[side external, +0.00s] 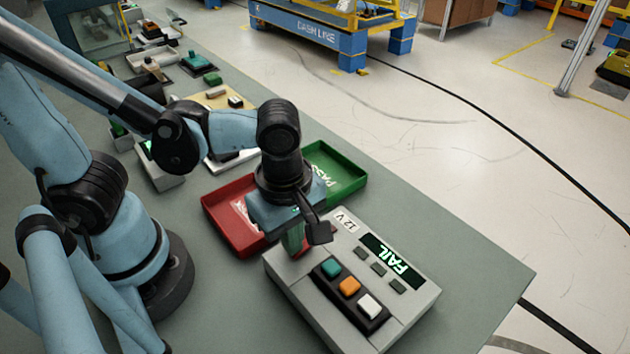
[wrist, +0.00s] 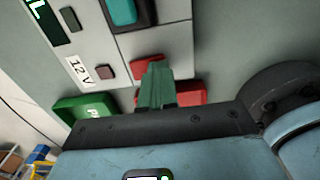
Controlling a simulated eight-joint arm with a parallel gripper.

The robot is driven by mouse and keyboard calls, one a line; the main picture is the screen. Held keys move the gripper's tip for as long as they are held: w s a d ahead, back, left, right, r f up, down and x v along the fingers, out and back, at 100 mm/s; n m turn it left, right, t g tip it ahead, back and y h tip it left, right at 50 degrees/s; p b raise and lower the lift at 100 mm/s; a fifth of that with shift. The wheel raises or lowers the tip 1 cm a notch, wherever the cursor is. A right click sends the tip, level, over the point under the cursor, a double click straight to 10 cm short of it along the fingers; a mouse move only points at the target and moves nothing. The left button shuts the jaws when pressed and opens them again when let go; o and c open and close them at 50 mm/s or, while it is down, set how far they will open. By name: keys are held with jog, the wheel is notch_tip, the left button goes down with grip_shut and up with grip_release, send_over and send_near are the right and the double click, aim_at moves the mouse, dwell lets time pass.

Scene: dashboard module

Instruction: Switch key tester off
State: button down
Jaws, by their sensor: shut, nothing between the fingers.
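The key tester (side external: 345,285) is a grey box near the table's right end. Its display (side external: 385,257) is lit and reads FAIL. Teal, orange and white buttons (side external: 349,286) sit in a dark strip on its top. My gripper (side external: 296,254) is shut and empty, pointing down over the tester's far left end. In the wrist view, my green fingertips (wrist: 155,70) overlap a red part (wrist: 140,66) on the tester's panel, which looks like a switch. The fingers partly cover it, so I cannot tell its position or whether they touch it.
A red tray (side external: 222,222) and a green tray (side external: 352,180) marked PASS lie close behind the tester. Several small devices stand farther along the table (side external: 480,285). The table is bare to the tester's right, up to its edge.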

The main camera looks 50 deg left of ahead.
jog(key=shift+w, duration=0.1)
jog(key=shift+w+r, duration=0.3)
jog(key=shift+w, duration=0.35)
jog(key=shift+r, duration=0.1)
notch_tip(320, 180, up, 14)
jog(key=s, duration=0.2)
dwell(0.6)
jog(key=shift+f, duration=0.2)
